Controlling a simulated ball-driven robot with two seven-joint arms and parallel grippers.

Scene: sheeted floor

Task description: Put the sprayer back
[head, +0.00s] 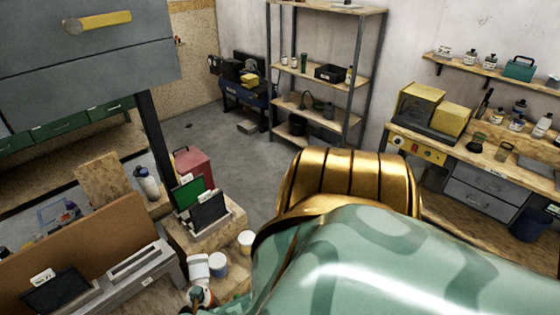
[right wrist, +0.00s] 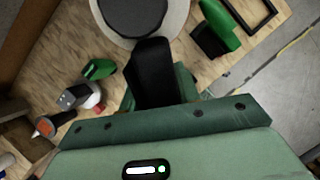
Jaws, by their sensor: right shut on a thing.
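My right arm comes in from the lower right of the head view, and its gripper (head: 199,295) is low in front, partly hidden. In the right wrist view its dark finger (right wrist: 152,72) lies against a white round thing (right wrist: 178,22) with a dark middle, cut off by the top edge. The gripper is shut on this thing. A white bottle-shaped thing (head: 198,266) shows at the gripper in the head view. I cannot tell for sure that it is the sprayer. My left gripper is not in view.
A white tub (head: 217,265) and a pale cup (head: 246,241) stand close by. A grey bottle (head: 146,183) stands further back. Green and black panels (head: 210,212) and a red box (head: 193,167) are behind. Small tools (right wrist: 100,70) lie on the wood. The grey floor (head: 205,130) beyond is clear.

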